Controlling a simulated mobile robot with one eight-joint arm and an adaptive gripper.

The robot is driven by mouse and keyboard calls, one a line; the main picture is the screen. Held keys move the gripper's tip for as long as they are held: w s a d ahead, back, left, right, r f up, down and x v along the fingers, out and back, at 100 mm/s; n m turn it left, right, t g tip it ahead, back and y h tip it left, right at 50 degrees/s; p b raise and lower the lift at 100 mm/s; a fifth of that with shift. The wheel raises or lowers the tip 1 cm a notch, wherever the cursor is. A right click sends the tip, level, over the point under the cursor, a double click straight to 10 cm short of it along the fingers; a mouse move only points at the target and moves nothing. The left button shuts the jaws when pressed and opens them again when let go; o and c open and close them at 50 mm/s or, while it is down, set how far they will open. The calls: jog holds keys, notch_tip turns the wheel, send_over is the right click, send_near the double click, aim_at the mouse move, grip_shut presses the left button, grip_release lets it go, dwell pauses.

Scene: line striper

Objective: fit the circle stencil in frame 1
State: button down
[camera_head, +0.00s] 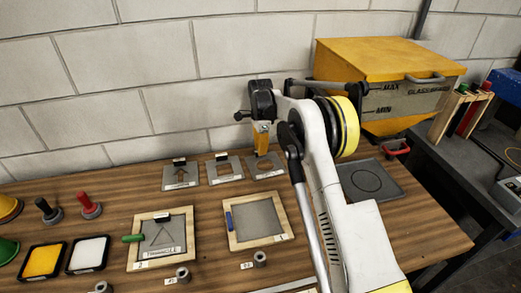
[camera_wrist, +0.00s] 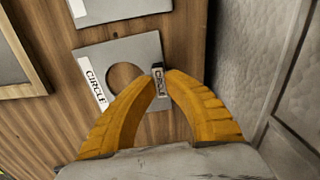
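The circle stencil (camera_head: 263,172) is a grey plate with a round hole and a black tab, lying at the back of the wooden table. It also shows in the wrist view (camera_wrist: 93,62), with CIRCLE labels on its edge and tab. My gripper (camera_wrist: 160,76) has its two orange fingers closed in on the tab, one on each side, with no clear gap. In the head view my gripper (camera_head: 262,150) points down over the stencil, hiding part of it. Frame 1 (camera_head: 235,242) is a wooden frame around a bare grey panel, with a blue handle (camera_head: 229,221) on its left side.
Frame 2 (camera_head: 138,257) holds a triangle stencil (camera_head: 158,245). An arrow stencil (camera_head: 181,177) and another stencil (camera_head: 224,169) lie left of the circle one. A yellow bin (camera_head: 370,65) stands behind right. The wall (camera_head: 180,110) is close behind the stencils.

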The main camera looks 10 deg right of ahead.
jog(key=shift+r+p, duration=0.9)
jog(key=shift+r, duration=0.85)
jog(key=c, duration=1.5)
grip_release()
jog(key=shift+r+p, duration=2.15)
jog(key=shift+r, duration=1.8)
jog(key=shift+r, duration=0.1)
